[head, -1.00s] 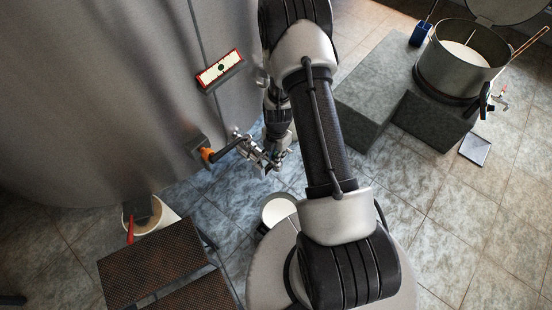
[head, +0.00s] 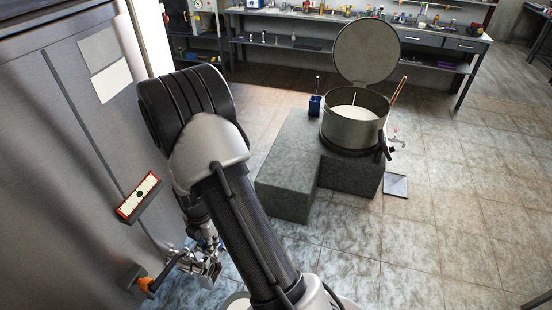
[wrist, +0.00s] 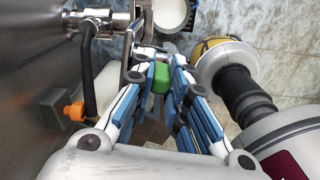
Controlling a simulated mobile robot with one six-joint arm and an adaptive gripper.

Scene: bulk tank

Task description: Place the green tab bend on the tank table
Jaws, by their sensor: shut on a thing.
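My gripper (wrist: 162,78) is shut on the green tab bend in the wrist view. The bend's green tab (wrist: 160,80) shows between the blue finger pads, with metal parts just beyond it. In the head view my gripper (head: 208,268) is low at the left, close to the tank's metal fittings. I cannot tell whether the held bend touches these fittings. The tank (head: 60,150) is a large steel body filling the left. I cannot tell which surface is the tank table; a long workbench (head: 415,37) stands at the back.
A valve with an orange part (head: 146,284) sticks out of the tank, and it also shows in the wrist view (wrist: 74,111). A lidded steel pot (head: 352,128) stands on grey stone blocks (head: 288,180). The workbench holds many small items.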

